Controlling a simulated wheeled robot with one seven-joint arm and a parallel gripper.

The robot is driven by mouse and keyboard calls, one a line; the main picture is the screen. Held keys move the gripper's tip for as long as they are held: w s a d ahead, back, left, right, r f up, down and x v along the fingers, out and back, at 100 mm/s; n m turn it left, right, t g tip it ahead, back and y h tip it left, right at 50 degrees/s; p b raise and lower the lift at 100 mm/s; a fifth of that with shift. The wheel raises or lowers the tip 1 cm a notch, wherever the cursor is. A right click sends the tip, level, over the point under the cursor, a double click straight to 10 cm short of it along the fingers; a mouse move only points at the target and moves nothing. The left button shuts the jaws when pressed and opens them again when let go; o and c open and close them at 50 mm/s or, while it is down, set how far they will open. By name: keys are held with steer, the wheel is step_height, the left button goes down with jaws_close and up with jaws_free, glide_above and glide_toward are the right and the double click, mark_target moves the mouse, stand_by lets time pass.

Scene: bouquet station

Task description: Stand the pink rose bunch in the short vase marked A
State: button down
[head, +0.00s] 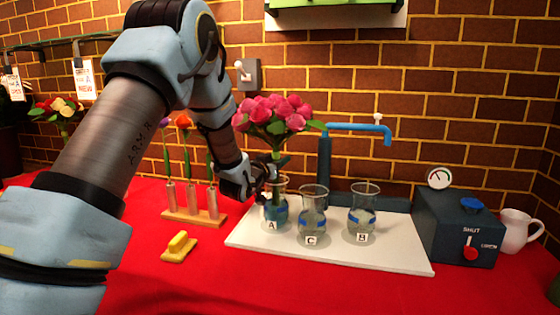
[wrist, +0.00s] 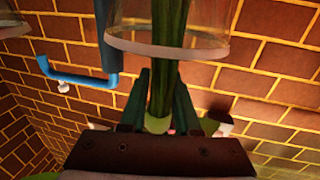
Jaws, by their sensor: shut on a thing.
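The pink rose bunch (head: 272,115) is upright, its blooms above my gripper (head: 270,176). My gripper is shut on its green stems, which also show between the fingers (wrist: 163,85) in the wrist view. Vase A (head: 276,211) is clear glass with a blue band and stands on the white board, just below my gripper. In the wrist view a glass rim (wrist: 130,45) lies just past my fingertips, and the stems (wrist: 172,30) run on within its outline, seemingly inside. How deep the stem ends are is unclear. My gripper partly hides vase A's rim.
Vases C (head: 312,222) and B (head: 362,222) stand close to the right on the white board (head: 400,258). A blue tap (head: 358,128) arches behind. A wooden rack (head: 190,216) with tubes and a yellow block (head: 179,248) are left. A blue box (head: 458,228) stands right.

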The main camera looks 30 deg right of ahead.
steer(key=shift+f+b, duration=0.45)
steer(key=shift+b, duration=0.1)
stand_by(0.8)
steer(key=c, duration=0.6)
jaws_free()
steer(key=shift+o, duration=0.2)
steer(key=b+v, duration=0.2)
steer(key=v, duration=0.9)
steer(key=w+a+f+n+g+y+p, duration=0.1)
steer(key=a+n+y+p, duration=0.3)
steer(key=a, duration=0.6)
steer(key=w+a+f+n+y+p, duration=0.1)
steer(key=w+a+y, duration=0.1)
steer(key=a+y, duration=0.65)
steer(key=s+a+n+g+y+p, duration=0.2)
steer(key=s+a+n+g+p, duration=0.2)
steer(key=s+a, duration=1.4)
steer(key=a+g, duration=0.1)
steer(key=g, duration=0.2)
steer(key=shift+a+n+g, duration=0.35)
steer(key=shift+n+g, duration=0.05)
steer(key=shift+r, duration=0.15)
